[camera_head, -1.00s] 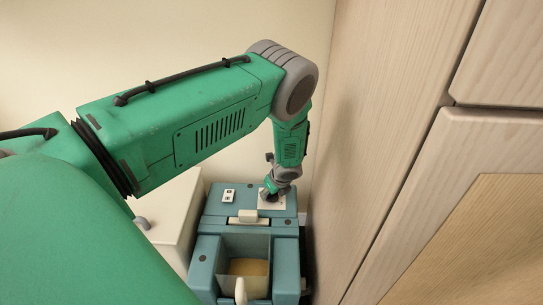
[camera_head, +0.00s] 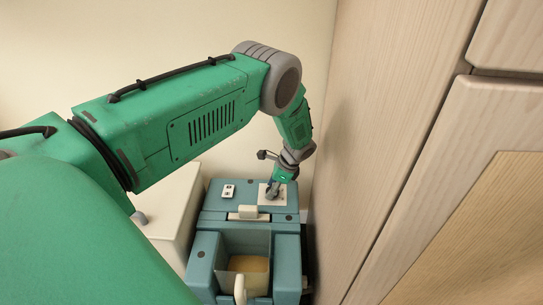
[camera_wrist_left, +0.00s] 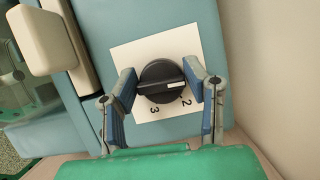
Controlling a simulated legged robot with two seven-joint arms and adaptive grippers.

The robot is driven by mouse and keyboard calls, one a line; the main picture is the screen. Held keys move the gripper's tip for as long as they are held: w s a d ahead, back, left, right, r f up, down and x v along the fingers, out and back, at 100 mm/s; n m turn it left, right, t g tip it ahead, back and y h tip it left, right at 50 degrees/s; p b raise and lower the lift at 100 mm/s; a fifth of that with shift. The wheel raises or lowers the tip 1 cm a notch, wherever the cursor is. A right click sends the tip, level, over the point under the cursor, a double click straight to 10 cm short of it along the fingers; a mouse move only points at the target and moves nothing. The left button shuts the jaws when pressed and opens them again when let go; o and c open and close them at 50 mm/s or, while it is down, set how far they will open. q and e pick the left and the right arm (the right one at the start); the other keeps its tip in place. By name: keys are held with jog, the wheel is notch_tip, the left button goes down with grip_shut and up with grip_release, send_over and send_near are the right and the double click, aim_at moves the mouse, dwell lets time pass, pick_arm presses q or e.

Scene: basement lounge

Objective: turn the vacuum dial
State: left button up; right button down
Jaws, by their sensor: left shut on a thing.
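The vacuum dial (camera_wrist_left: 160,72) is a round black knob with a raised grip bar and a white mark. It sits on a white plate (camera_wrist_left: 138,55) where the numbers 2 and 3 show. My left gripper (camera_wrist_left: 160,86) is shut on the dial, with one blue-padded finger on each side of it. In the head view my left gripper (camera_head: 272,189) reaches down to the white plate on top of the blue-green vacuum machine (camera_head: 222,208) and hides most of the dial. My right gripper is not in view.
The machine has an open front bin (camera_head: 246,245) and a small switch plate (camera_head: 228,192). A cream box (camera_head: 175,210) stands to its left. A tall wooden cabinet (camera_head: 400,130) stands close on the right, leaving little room beside my wrist.

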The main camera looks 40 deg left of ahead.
pick_arm(q)
jog(key=shift+w+d+n, duration=0.1)
jog(key=shift+d+n, duration=0.1)
jog(key=shift+n, duration=0.3)
jog(key=o, duration=1.1)
jog(key=shift+f, duration=0.1)
jog(key=shift+o, duration=0.2)
jog(key=shift+r, duration=0.2)
jog(key=shift+v, duration=3.55)
jog(key=shift+w+a, duration=0.1)
jog(key=shift+a, duration=0.05)
jog(key=shift+r, duration=0.1)
